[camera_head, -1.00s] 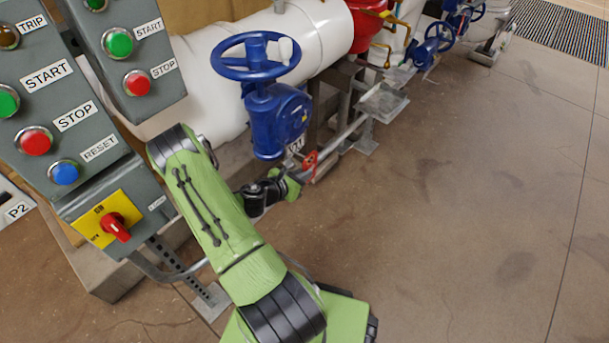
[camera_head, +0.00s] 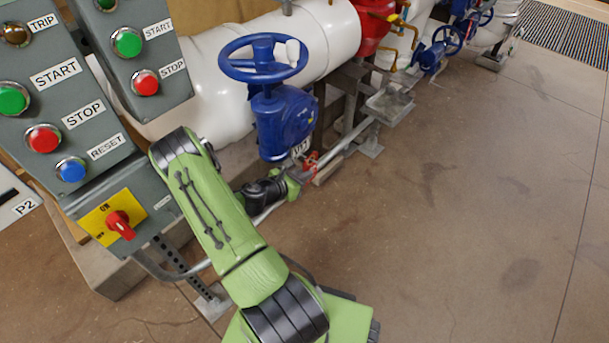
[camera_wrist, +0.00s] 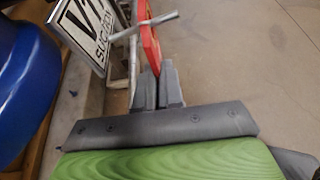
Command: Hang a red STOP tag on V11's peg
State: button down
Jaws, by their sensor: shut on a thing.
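My gripper (camera_wrist: 158,88) is shut on the red STOP tag (camera_wrist: 150,40), holding its lower end; the tag stands nearly edge-on. A thin grey metal peg (camera_wrist: 165,18) sticks out beside a white label plate (camera_wrist: 88,30) reading "V1…" and "SUCTION"; its last characters are cut off. The peg crosses the tag's upper part, but I cannot tell whether it passes through the tag's hole. In the head view, the tag (camera_head: 310,161) is just below the label under the blue handwheel valve (camera_head: 285,120). My gripper is mostly hidden there.
The valve's blue body (camera_wrist: 25,90) is close on the left in the wrist view. A grey button panel (camera_head: 75,120) stands left of my arm. White pipe (camera_head: 215,80) runs behind the valve. Open floor (camera_head: 460,220) lies to the right.

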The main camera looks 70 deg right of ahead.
jog(key=shift+w+d+f, duration=0.1)
jog(key=shift+w+f, duration=0.1)
jog(key=shift+f, duration=0.05)
dwell(0.4)
jog(key=c, duration=1.2)
grip_release()
jog(key=shift+r, duration=0.1)
